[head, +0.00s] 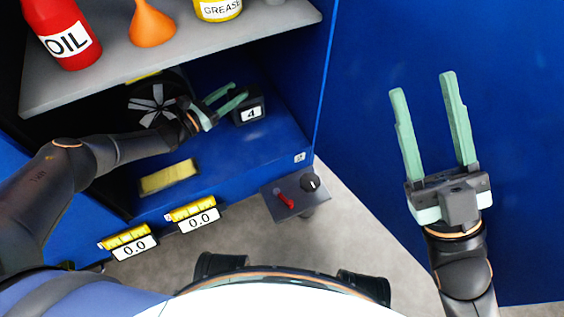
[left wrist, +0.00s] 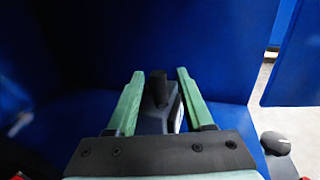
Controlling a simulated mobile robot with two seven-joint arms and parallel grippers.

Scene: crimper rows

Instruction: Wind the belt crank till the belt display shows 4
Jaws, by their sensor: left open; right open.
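A small black box (head: 249,109) with a white display reading 4 (head: 251,114) stands on the blue surface inside the cabinet. In the left wrist view a dark box (left wrist: 154,122) carries an upright black handle (left wrist: 158,88), which looks like the crank. My left gripper (head: 238,91) is open beside the black box. In the left wrist view its green fingers (left wrist: 160,74) stand on either side of the handle, with gaps visible; whether either touches it is unclear. My right gripper (head: 422,83) is open and empty, in front of a blue panel.
A grey shelf (head: 190,45) above holds a red oil bottle (head: 65,32), an orange funnel (head: 151,25) and a yellow grease can (head: 218,8). A bladed wheel (head: 152,103) is behind my left arm. Two displays read 0.0. A grey panel (head: 283,208) has a red lever and black knob.

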